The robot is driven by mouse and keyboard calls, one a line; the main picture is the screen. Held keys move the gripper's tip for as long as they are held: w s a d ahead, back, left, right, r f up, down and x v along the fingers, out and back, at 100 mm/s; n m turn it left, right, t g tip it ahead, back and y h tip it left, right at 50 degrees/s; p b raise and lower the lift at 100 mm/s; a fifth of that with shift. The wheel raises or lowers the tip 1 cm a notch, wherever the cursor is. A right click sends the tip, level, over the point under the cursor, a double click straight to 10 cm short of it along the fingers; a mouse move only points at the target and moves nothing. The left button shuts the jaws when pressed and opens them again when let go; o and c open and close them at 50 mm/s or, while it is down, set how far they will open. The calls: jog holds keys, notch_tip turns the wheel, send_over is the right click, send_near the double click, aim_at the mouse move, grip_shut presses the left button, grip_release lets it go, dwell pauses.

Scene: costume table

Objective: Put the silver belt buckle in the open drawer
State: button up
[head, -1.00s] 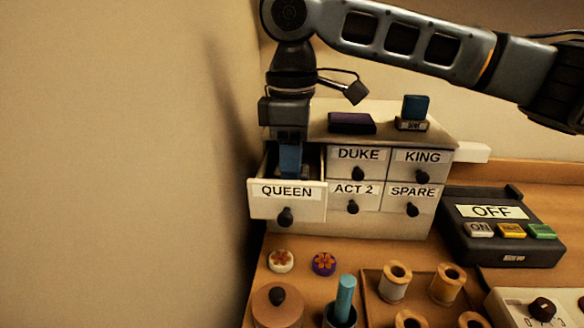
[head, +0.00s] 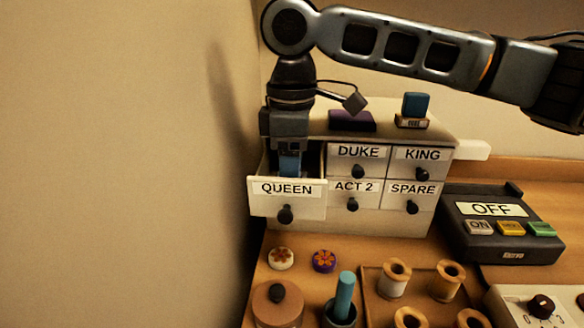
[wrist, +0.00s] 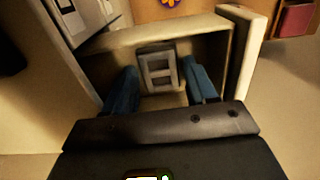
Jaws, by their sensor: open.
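The open drawer (head: 287,205) labelled QUEEN is pulled out at the left of the cabinet. My gripper (head: 290,168) points down into it, its fingertips partly hidden by the drawer front in the head view. In the wrist view my gripper (wrist: 161,84) is open, with one blue finger on each side of the silver belt buckle (wrist: 158,70). The buckle is a grey rectangular frame with a crossbar, inside the drawer (wrist: 185,32). There are gaps between it and the fingers. I cannot tell whether it lies flat or leans on the drawer wall. The head view hides it.
The cabinet (head: 380,224) has closed drawers beside the open one. A purple box (head: 351,121) and a blue block (head: 416,104) stand on top. A black switch box (head: 500,235) is to the right. Spools, a jar and two flower buttons occupy the table in front. A wall is close on the left.

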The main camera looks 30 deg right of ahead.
notch_tip(320, 180, up, 12)
dwell(0.5)
dwell(1.1)
